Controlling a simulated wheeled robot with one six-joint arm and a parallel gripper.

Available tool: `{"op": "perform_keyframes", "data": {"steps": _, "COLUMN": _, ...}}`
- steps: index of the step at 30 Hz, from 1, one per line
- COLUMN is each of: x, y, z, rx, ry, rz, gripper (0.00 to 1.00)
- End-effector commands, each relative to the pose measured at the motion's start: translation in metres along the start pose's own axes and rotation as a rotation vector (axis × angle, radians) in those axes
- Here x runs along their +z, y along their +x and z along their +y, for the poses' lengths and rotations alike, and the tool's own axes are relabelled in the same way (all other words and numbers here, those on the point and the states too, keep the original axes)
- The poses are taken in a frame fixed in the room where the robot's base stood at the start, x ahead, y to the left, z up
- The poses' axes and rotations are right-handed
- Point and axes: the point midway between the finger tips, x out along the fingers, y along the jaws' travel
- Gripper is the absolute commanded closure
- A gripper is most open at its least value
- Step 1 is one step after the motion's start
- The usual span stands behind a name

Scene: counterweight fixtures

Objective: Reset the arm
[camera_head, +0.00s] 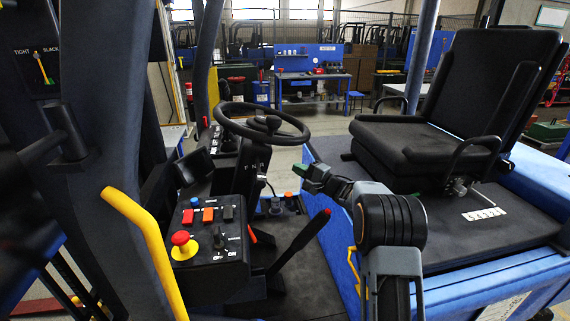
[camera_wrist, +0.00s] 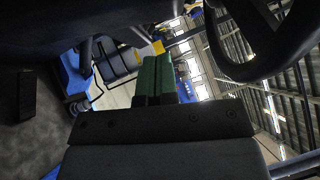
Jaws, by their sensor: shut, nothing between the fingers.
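My arm reaches up from the lower right of the head view, in front of the driver's seat. My gripper (camera_head: 302,171) is at its far end, just below and right of the steering wheel (camera_head: 263,124). In the wrist view the green fingers of my gripper (camera_wrist: 157,62) lie side by side, shut, with nothing held. The wrist view is rolled; part of the dark wheel rim (camera_wrist: 262,68) shows at its upper right, apart from the fingers.
The black seat (camera_head: 450,100) is right of my arm. A control box (camera_head: 212,240) with a red emergency button (camera_head: 180,238) and a red-tipped lever (camera_head: 300,243) stand left. A yellow handrail (camera_head: 148,240) is further left. A blue workbench (camera_head: 310,76) is far behind.

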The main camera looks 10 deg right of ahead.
Motion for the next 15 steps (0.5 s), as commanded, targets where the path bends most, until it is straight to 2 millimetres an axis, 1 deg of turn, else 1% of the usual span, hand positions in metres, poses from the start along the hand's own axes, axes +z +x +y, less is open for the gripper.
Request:
{"op": "perform_keyframes", "data": {"steps": 1, "x": -0.001, "y": -0.011, "z": 0.004, "rx": 0.0, "ry": 0.0, "rz": 0.003, "gripper": 1.0}}
{"op": "perform_keyframes", "data": {"steps": 6, "x": -0.001, "y": -0.039, "z": 0.004, "rx": 0.001, "ry": 0.001, "rz": 0.002, "gripper": 1.0}}
{"op": "perform_keyframes", "data": {"steps": 9, "x": -0.001, "y": -0.051, "z": 0.005, "rx": 0.003, "ry": 0.002, "rz": 0.001, "gripper": 1.0}}
{"op": "perform_keyframes", "data": {"steps": 15, "x": 0.0, "y": -0.062, "z": 0.005, "rx": 0.004, "ry": -0.03, "rz": 0.0, "gripper": 1.0}}
